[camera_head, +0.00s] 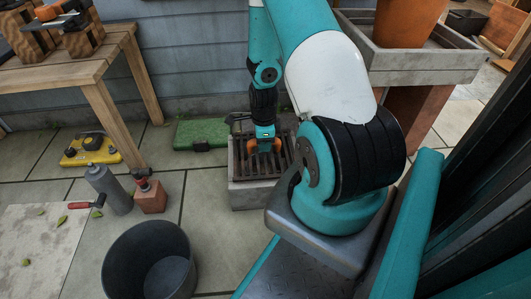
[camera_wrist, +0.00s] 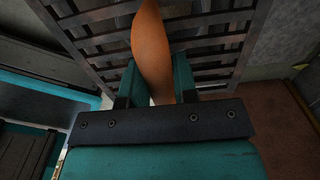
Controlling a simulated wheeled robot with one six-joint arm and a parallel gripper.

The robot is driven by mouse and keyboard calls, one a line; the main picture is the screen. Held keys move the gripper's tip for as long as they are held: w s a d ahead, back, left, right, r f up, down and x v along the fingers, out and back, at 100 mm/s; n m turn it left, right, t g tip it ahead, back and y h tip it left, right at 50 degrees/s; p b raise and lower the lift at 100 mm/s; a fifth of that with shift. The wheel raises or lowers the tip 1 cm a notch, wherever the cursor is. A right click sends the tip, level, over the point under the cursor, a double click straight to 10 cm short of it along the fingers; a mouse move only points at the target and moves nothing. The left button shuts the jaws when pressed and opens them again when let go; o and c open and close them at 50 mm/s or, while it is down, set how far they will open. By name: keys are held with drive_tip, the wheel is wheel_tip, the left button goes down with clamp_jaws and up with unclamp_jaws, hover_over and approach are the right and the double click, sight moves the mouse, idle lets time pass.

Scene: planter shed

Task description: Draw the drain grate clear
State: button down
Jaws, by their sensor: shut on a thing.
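The drain grate (camera_head: 247,168) is a dark slatted metal grid at the top of a pale concrete surround (camera_head: 258,197), in the middle of the head view. In the wrist view the grate's crossed bars (camera_wrist: 90,30) fill the upper part. An orange handle (camera_wrist: 150,35) stands over the bars. My gripper (camera_head: 265,142) is above the grate, shut on the orange handle; in the wrist view its teal fingers (camera_wrist: 155,82) are on either side of it. Whether the grate is seated or slightly raised I cannot tell.
A green case (camera_head: 201,133) lies behind the grate to the left. A dark bucket (camera_head: 150,260), a grey bottle (camera_head: 108,188) and a red-brown block (camera_head: 151,196) stand to the left. A wooden bench (camera_head: 92,69) is further left. Paving between bucket and grate is clear.

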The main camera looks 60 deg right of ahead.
drive_tip(key=shift+r+p, duration=1.9)
drive_tip(key=shift+p, duration=0.05)
